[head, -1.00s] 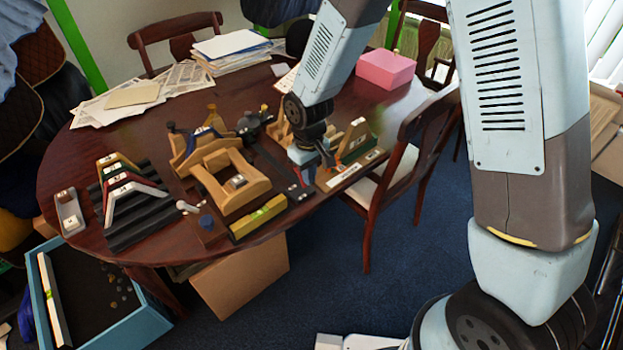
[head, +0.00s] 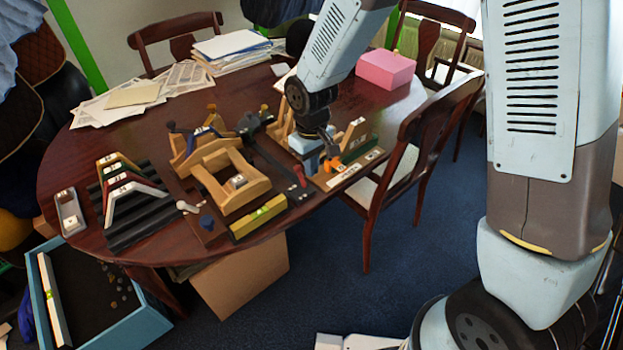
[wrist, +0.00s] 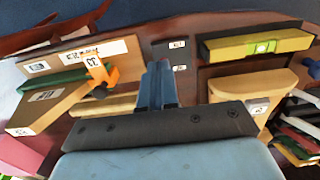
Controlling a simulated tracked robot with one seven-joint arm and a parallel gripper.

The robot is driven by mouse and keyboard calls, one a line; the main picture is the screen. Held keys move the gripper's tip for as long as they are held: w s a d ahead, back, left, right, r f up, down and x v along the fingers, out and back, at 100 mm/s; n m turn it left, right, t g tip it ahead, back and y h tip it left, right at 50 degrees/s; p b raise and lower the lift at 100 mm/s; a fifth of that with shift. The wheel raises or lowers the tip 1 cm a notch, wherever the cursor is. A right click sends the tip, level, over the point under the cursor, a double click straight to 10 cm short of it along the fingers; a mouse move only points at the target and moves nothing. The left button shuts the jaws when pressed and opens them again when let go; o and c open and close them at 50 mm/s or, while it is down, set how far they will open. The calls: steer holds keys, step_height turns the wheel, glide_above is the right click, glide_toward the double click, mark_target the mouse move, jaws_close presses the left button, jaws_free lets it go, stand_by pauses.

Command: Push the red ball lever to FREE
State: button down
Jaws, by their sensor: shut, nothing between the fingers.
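The red ball lever (head: 300,172) stands near the front right edge of the table in the head view, by a dark plate with small pale labels (head: 302,192). My gripper (head: 312,163) is just right of the red ball and low over the table. Its blue fingers are shut and empty. In the wrist view the shut fingers (wrist: 158,84) point down beside the labelled dark plate (wrist: 178,56). The lever cannot be made out clearly there, and the labels are too small to read. Whether the fingers touch the lever cannot be told.
An orange clip (wrist: 101,72) and a green-edged wooden piece (wrist: 45,100) lie close to my fingers. A yellow level (head: 258,216) and wooden saddle frame (head: 232,182) stand left. A pink box (head: 385,69) is behind; a chair (head: 425,150) borders the right.

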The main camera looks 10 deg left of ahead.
step_height(320, 180, up, 3)
steer(key=shift+r, duration=0.1)
stand_by(0.4)
steer(key=shift+d, duration=0.1)
stand_by(0.3)
steer(key=d+r+m+t, duration=0.3)
steer(key=d+r+m, duration=0.2)
steer(key=d+r, duration=1.35)
steer(key=s+d+r+m+t, duration=0.2)
steer(key=s+d+r+m, duration=0.3)
steer(key=s+d, duration=0.7)
step_height(320, 180, up, 3)
steer(key=shift+s+d+f+t, duration=0.1)
steer(key=shift+s+d+t, duration=0.25)
steer(key=shift+d, duration=0.4)
